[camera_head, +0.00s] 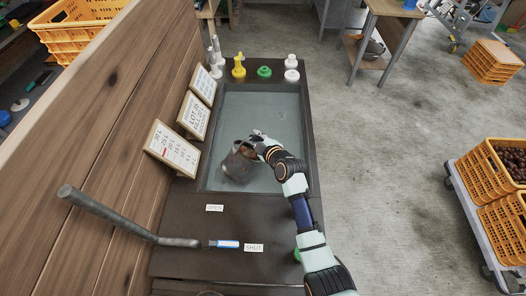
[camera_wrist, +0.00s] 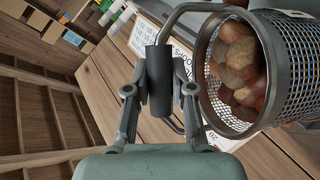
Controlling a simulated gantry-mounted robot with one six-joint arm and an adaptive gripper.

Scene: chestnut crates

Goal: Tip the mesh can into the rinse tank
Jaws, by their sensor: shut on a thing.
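The mesh can (camera_head: 239,165) hangs over the rinse tank (camera_head: 262,103) in the head view, near the tank's front left. In the wrist view the mesh can (camera_wrist: 229,107) is tilted, its round mouth toward the camera, with several brown chestnuts inside. My gripper (camera_head: 257,140) is at the can's upper right in the head view. In the wrist view my gripper (camera_wrist: 159,95) is shut on the dark grip of the can's wire handle (camera_wrist: 187,8). The can's height above the water is hard to tell.
Signs (camera_head: 173,150) lean along the wooden wall left of the tank. Yellow, green and white fittings (camera_head: 264,72) stand on the far rim. Orange crates (camera_head: 484,178) of chestnuts sit on a cart at right.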

